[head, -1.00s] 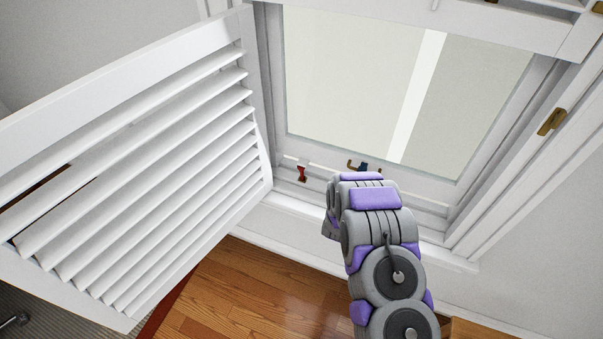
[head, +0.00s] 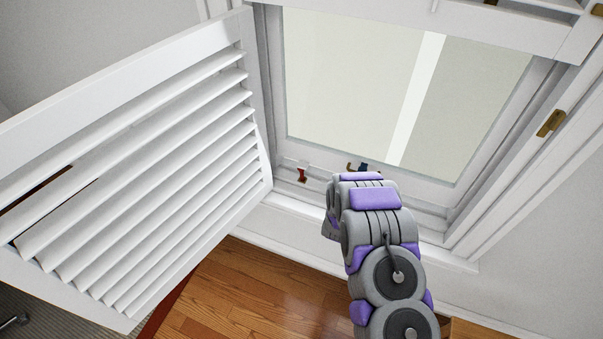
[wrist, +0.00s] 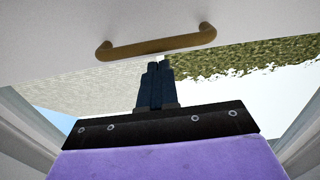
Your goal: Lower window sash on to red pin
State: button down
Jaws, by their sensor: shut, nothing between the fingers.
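The white window sash (head: 420,178) with its glass pane stands low in the frame. The red pin (head: 302,175) is at the sash's lower left, close to its bottom edge; I cannot tell whether they touch. A brass handle (head: 351,167) on the sash's bottom rail is partly hidden by my arm and shows fully in the wrist view (wrist: 157,41). My gripper (wrist: 159,66) has its dark blue fingers together and empty, tips just below the handle in that picture. In the head view only a bit of my gripper (head: 363,168) shows. Contact with the handle is unclear.
A white louvred shutter (head: 150,170) stands open on the left. Another shutter edge with a brass hinge (head: 551,123) is at the right. The white sill (head: 290,208) runs below the sash, above a wooden floor (head: 250,290). Room is free between shutter and arm.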

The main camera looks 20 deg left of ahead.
jog(key=s, duration=0.9)
jog(key=shift+a, duration=0.15)
jog(key=shift+w+r, duration=0.1)
dwell(0.5)
jog(key=s+d+r+g+y, duration=0.2)
jog(key=s+r+g, duration=0.25)
jog(key=r, duration=0.25)
jog(key=s+d+r+g+y, duration=0.1)
jog(key=s+r+g, duration=0.2)
jog(key=r+g, duration=0.35)
jog(key=s+d+r+g, duration=0.3)
jog(key=s+d+r, duration=0.1)
jog(key=s, duration=0.8)
jog(key=s+d+r+g+h, duration=0.1)
jog(key=s+d+r+g, duration=0.2)
jog(key=s+d, duration=0.4)
jog(key=s+d+r+g+h, duration=0.1)
jog(key=s+d+r, duration=0.4)
jog(key=s, duration=1.3)
jog(key=shift+s+d+g, duration=0.2)
jog(key=shift+d+g, duration=0.05)
jog(key=shift+g, duration=0.65)
jog(key=shift+r, duration=0.1)
